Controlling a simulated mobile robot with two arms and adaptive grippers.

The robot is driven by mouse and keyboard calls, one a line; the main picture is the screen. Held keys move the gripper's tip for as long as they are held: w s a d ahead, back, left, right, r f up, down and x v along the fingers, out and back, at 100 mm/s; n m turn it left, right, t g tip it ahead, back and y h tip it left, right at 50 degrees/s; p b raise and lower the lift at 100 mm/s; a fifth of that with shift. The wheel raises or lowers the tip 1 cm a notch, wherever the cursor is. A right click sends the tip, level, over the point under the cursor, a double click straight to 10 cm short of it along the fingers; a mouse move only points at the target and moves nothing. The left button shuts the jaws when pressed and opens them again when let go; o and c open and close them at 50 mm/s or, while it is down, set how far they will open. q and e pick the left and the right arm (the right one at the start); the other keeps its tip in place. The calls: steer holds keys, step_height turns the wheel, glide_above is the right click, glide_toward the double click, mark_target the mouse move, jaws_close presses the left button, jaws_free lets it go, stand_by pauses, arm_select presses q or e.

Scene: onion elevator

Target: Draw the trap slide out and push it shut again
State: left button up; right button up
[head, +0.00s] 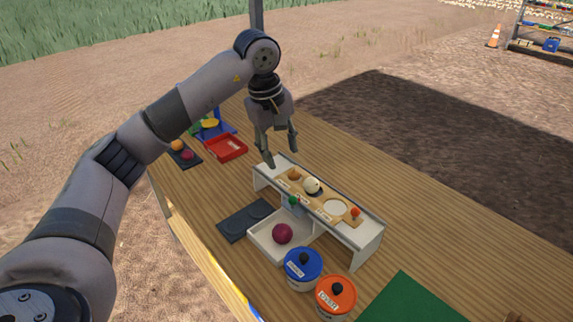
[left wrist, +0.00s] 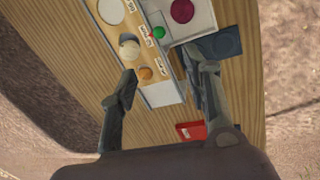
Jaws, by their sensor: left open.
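A white stand (head: 377,236) carries a wooden strip (head: 322,202) along its top, with a brown onion (head: 294,174), a white onion (head: 312,185) and a white round spot (head: 334,207). A small orange-red knob (head: 355,212) sits at the strip's near right end. A small green knob (head: 293,201) shows at the stand's front side. I cannot tell for sure which part is the trap slide. My left gripper (head: 282,156) is open and empty above the stand's far end. In the left wrist view its fingers (left wrist: 158,65) straddle the stand's end near the brown onion (left wrist: 146,74).
A white tray (head: 262,247) with a red onion (head: 282,233) sits before the stand. A blue pot (head: 303,275) and orange pot (head: 336,301) stand nearby. A dark pad (head: 240,220), red tray (head: 226,148) and green mat (head: 408,302) lie around. The table's right side is clear.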

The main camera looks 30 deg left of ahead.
mark_target(292, 198)
arm_select(q)
steer(key=w+f+p, duration=0.1)
steer(key=f, duration=0.4)
steer(key=w+d+f+p, duration=0.1)
steer(key=f, duration=0.5)
steer(key=f+p, duration=0.1)
steer(key=f, duration=0.4)
steer(key=shift+w+d+f, duration=0.4)
steer(key=shift+c, duration=0.5)
jaws_close()
